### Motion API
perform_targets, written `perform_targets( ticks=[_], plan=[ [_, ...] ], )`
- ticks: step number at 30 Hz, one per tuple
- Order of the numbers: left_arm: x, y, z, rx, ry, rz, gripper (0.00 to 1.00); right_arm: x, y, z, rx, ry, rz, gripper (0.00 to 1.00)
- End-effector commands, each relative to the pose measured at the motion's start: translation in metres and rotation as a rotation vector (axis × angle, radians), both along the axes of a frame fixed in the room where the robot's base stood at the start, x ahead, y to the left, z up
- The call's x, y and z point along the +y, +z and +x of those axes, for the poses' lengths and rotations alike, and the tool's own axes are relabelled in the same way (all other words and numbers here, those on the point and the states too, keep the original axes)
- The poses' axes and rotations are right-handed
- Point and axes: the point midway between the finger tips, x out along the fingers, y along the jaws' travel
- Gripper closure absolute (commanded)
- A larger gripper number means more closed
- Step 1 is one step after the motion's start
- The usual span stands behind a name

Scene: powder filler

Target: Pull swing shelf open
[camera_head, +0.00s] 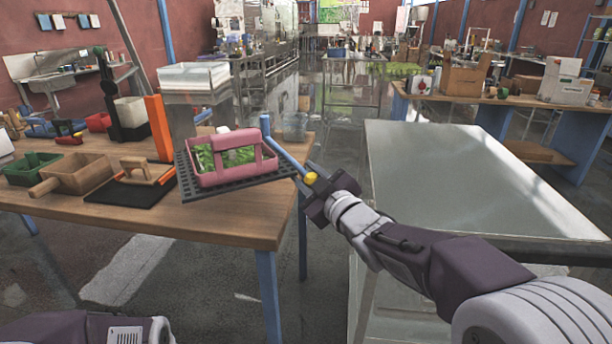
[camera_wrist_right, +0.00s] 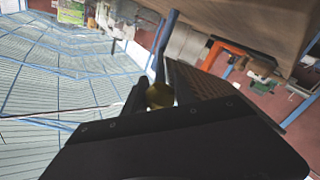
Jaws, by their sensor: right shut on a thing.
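The swing shelf (camera_head: 207,187) is a dark perforated tray beside a blue upright (camera_head: 265,126) at the table's right end. A blue bar (camera_head: 287,152) slants from the upright down to a round yellow knob (camera_head: 311,178). My right gripper (camera_head: 314,183) is shut on the yellow knob, just off the table's right edge. In the right wrist view, the knob (camera_wrist_right: 160,95) sits between the dark fingers, with the blue bar (camera_wrist_right: 166,45) running up from it and the shelf (camera_wrist_right: 200,88) to its right. My left gripper is out of view.
A pink basket (camera_head: 220,178) with green contents stands on the shelf. The wooden table (camera_head: 215,222) holds an orange upright (camera_head: 159,128), a wooden-handled tool and several bins to the left. A grey-topped table (camera_head: 470,185) stands close on the right.

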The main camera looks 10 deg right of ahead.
Motion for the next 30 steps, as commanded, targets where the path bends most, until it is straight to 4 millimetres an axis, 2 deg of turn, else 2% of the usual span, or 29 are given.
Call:
perform_targets(
  ticks=[5, 6, 8, 16, 19, 30],
  plan=[
    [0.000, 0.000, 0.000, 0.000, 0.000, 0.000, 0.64, 0.000, -0.001, 0.000, 0.002, 0.001, -0.002, 1.00],
    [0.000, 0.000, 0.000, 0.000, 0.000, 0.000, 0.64, 0.000, -0.001, 0.000, 0.002, 0.001, -0.002, 0.62],
    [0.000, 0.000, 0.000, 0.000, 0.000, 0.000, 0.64, 0.000, -0.001, 0.000, 0.002, 0.001, -0.002, 0.48],
    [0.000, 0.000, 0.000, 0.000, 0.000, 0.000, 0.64, 0.000, 0.000, 0.000, 0.000, 0.001, -0.001, 0.48],
    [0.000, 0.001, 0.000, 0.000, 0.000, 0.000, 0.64, -0.002, 0.001, -0.006, 0.000, -0.001, -0.001, 0.48],
    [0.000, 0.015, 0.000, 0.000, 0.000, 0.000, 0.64, -0.025, 0.002, -0.076, -0.002, -0.002, -0.002, 0.48]
  ],
)
